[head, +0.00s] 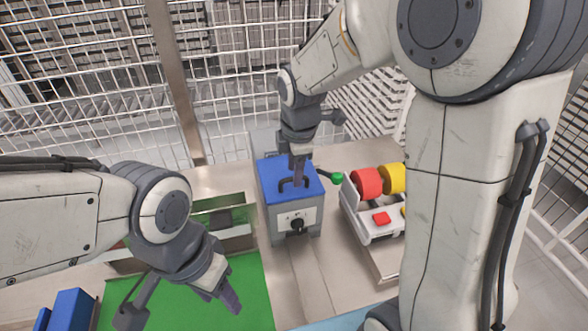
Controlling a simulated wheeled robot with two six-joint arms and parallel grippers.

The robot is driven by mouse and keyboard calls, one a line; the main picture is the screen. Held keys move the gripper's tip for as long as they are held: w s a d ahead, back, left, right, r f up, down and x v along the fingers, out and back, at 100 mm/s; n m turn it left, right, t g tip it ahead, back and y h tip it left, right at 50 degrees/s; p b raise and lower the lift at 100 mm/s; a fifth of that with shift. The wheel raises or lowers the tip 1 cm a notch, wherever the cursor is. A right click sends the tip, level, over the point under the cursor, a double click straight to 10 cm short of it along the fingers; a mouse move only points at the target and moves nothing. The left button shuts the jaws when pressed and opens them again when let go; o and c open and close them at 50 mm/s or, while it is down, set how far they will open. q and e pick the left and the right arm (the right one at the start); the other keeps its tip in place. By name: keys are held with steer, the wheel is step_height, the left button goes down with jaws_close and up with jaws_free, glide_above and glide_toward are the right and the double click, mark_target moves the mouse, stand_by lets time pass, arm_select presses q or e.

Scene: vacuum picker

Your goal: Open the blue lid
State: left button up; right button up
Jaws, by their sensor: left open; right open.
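The blue lid (268,170) lies flat and closed on top of a grey box (280,222) in the middle of the head view. A dark handle (285,185) stands up from the lid. My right gripper (308,158) reaches down from above, open. One of its fingers is at the handle and partly hides it; I cannot tell whether it touches. My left gripper (181,311) is open and empty over the green mat (245,290), at lower left and apart from the box.
The box has a black knob (297,225) in front and a green-tipped lever (337,178) at its right. Right of it is a white tray (377,230) with red (366,184) and yellow (392,178) rolls. Blue blocks (70,308) lie at lower left. Wire fencing (235,90) stands behind.

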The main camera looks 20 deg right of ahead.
steer(key=shift+f, duration=0.45)
jaws_close()
stand_by(1.1)
